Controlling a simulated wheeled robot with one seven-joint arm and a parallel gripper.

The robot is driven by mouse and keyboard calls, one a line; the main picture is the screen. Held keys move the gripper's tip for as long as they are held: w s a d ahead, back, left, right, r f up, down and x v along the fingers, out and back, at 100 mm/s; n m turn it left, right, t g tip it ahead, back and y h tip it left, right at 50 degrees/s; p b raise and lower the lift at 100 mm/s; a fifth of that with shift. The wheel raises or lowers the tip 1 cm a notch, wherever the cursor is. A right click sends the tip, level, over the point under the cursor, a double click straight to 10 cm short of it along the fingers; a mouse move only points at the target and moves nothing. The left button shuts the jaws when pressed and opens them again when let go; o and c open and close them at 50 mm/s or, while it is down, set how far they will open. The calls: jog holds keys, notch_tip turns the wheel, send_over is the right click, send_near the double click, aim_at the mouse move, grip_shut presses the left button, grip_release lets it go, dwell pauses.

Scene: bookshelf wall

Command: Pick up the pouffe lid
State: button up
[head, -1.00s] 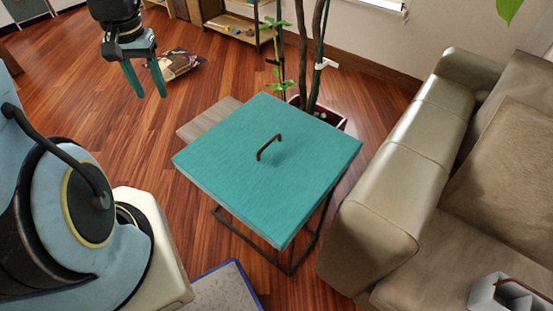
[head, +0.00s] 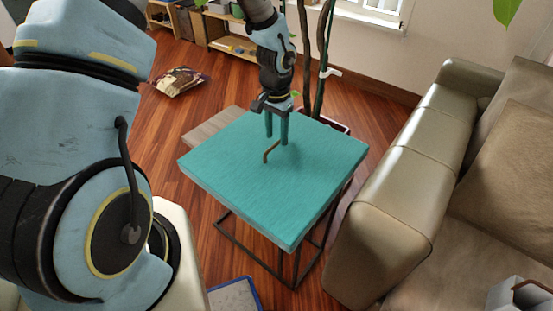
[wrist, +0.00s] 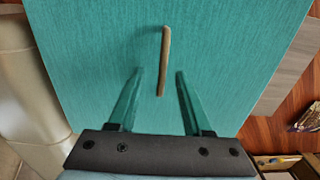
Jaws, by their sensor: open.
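The pouffe lid (head: 285,185) is a flat teal square with a thin brown handle (head: 271,151) standing up near its middle. It lies on a dark metal frame (head: 282,262). My gripper (head: 277,140) is over the lid, pointing down, close to the handle in the head view. In the wrist view, the open fingers (wrist: 157,72) point toward the handle (wrist: 164,62), whose near end lies between their tips. The fingers are empty, and their exact height above the lid is hard to tell.
A beige sofa (head: 405,190) stands close on the right. A potted plant (head: 322,75) rises behind the lid, and a wooden board (head: 213,130) shows at its left rear.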

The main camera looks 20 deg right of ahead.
aim_at(276, 144)
jog(key=shift+w+f+p, duration=0.15)
jog(key=shift+f+p, duration=0.25)
jog(key=shift+f, duration=0.85)
jog(key=shift+w+f+p, duration=0.1)
jog(key=shift+f+p, duration=0.25)
jog(key=shift+f, duration=0.9)
grip_shut()
jog(key=shift+r, duration=0.1)
